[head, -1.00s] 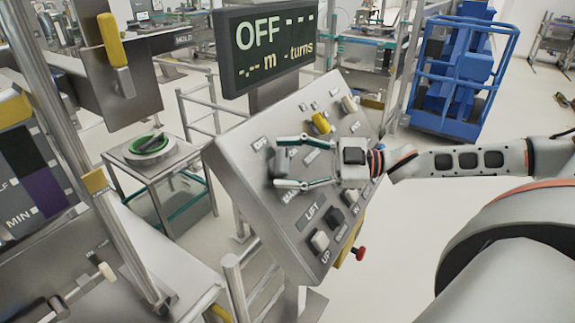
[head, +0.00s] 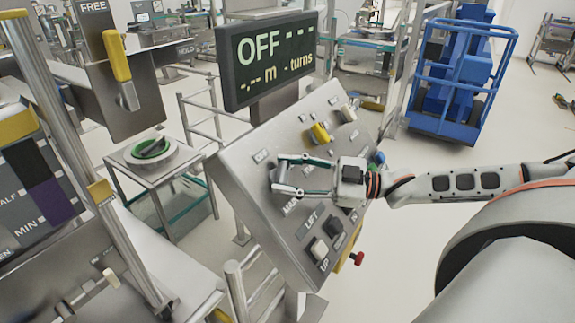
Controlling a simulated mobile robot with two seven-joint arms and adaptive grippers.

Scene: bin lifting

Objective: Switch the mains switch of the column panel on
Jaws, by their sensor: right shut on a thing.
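The column panel (head: 240,165) is a tilted grey metal box in the middle of the head view, carrying knobs, buttons and labels. My right gripper (head: 280,174) reaches it from the right and is shut on the dark knob of the mains switch (head: 274,175), near the panel's left side. The fingers hide most of this knob, so its exact angle cannot be told. A label below it is partly readable. The display (head: 270,58) above the panel reads OFF, with dashes before "m" and "turns". My left gripper is not in view.
A yellow knob (head: 319,133) sits above my right gripper on the panel. Below are LIFT buttons, one white (head: 319,248) and one dark (head: 332,227), and a red knob (head: 356,259) at the edge. A blue cage cart (head: 462,80) stands behind right.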

